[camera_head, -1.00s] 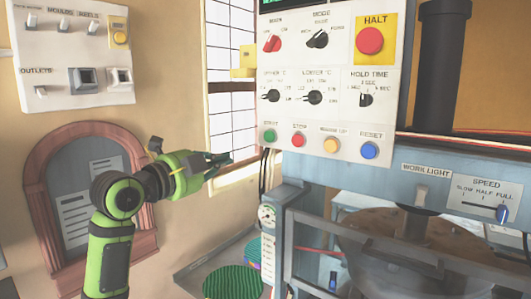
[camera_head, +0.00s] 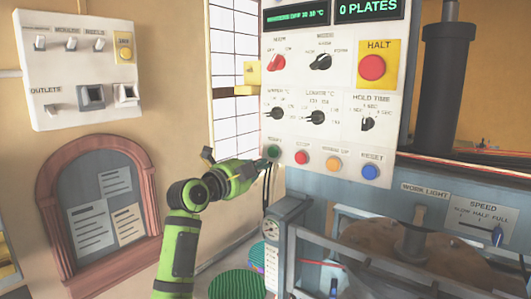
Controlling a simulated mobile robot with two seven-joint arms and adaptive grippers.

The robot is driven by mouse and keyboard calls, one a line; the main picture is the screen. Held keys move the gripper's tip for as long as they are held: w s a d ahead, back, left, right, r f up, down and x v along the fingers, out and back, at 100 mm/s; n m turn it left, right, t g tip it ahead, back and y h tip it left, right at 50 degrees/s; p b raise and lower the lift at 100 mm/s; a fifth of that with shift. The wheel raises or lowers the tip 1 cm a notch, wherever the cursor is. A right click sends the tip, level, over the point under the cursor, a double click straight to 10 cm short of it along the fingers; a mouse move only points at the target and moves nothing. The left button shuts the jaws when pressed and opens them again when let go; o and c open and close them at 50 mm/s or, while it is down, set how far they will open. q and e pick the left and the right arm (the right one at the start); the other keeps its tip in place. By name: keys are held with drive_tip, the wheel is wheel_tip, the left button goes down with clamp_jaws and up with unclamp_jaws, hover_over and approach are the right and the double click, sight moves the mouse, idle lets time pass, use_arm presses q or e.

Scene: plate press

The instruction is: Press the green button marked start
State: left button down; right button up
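The green start button (camera_head: 273,151) is at the left end of a row of round buttons low on the white control panel (camera_head: 330,137). My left gripper (camera_head: 266,163) points right, with its fingertips at the panel's lower left edge, just below and left of the green button. I cannot tell whether the tips touch the panel or the button. The fingers look close together, but they are too small to tell if they are shut. My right gripper is out of view.
The red stop (camera_head: 301,157), yellow (camera_head: 333,163) and blue reset (camera_head: 370,171) buttons sit to the right. A red halt button (camera_head: 372,67) is above. A switch box (camera_head: 80,70) hangs on the left wall.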

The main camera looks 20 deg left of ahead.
sight(275, 158)
use_arm(q)
drive_tip(key=shift+p+x, duration=0.5)
drive_tip(key=shift+x, duration=0.75)
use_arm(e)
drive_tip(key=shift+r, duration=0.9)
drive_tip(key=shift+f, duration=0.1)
use_arm(q)
drive_tip(key=b, duration=0.3)
drive_tip(key=shift+w+d+f, duration=0.1)
drive_tip(key=shift+w+d, duration=0.1)
drive_tip(key=shift+w, duration=0.2)
drive_tip(key=shift+b, duration=0.45)
drive_tip(key=shift+r, duration=0.35)
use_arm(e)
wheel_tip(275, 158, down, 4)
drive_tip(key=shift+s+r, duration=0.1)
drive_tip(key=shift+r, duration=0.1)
